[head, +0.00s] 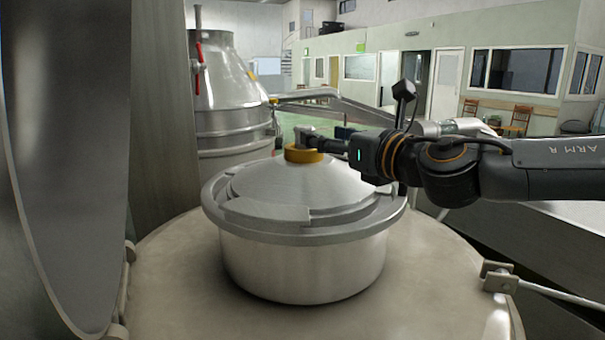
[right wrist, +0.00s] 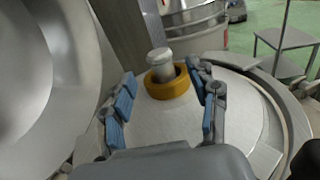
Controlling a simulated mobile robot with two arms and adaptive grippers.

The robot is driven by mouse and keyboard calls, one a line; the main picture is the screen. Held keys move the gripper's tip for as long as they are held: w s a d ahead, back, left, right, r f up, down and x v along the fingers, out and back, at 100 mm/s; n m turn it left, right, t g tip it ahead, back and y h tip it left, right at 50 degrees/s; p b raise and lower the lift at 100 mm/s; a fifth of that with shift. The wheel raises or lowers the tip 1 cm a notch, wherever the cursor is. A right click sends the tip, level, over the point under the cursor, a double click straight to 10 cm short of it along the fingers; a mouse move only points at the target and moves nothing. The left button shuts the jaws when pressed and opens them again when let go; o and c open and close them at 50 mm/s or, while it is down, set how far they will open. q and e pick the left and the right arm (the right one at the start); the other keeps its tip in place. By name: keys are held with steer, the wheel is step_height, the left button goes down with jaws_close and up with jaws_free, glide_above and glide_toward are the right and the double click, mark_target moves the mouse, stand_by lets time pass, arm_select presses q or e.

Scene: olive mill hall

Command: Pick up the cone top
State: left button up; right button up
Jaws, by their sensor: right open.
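The cone top (head: 275,185) is a grey metal conical lid on a round steel vessel (head: 300,268) in the middle of the head view. An orange ring (head: 303,154) sits at its peak. In the right wrist view a short metal knob (right wrist: 159,60) rises from the orange ring (right wrist: 167,86), above the pale cone surface (right wrist: 165,125). My right gripper (right wrist: 163,76) is open, its blue-padded fingers on either side of the ring and knob, with gaps visible. In the head view the right gripper (head: 322,143) comes in from the right at the peak. My left gripper is out of view.
The vessel stands on a wide round metal surface (head: 180,270). A large tilted metal disc (head: 70,150) stands close on the left. A tall steel tank with a red handle (head: 198,52) is behind. A rod with a bracket (head: 497,277) is at right.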

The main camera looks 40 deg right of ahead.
mark_target(305, 126)
steer(key=shift+w+d+f, duration=0.1)
steer(key=shift+w+d, duration=0.05)
steer(key=shift+w, duration=0.6)
steer(key=shift+w+d, duration=0.1)
steer(key=shift+w, duration=0.3)
steer(key=shift+w+p, duration=0.3)
steer(key=shift+p, duration=0.2)
steer(key=w, duration=0.1)
steer(key=w+p, duration=0.1)
steer(key=w, duration=0.1)
steer(key=shift+w+d+f, duration=0.2)
steer(key=shift+w+f, duration=0.05)
steer(key=shift+w, duration=0.05)
steer(key=shift+w+d+f, duration=0.1)
steer(key=shift+w, duration=0.25)
steer(key=shift+s, duration=0.2)
jaws_close()
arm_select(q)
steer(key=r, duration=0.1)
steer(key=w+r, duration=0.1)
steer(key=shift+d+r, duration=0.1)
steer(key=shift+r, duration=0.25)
arm_select(e)
steer(key=shift+w+r, duration=0.1)
steer(key=shift+r, duration=0.2)
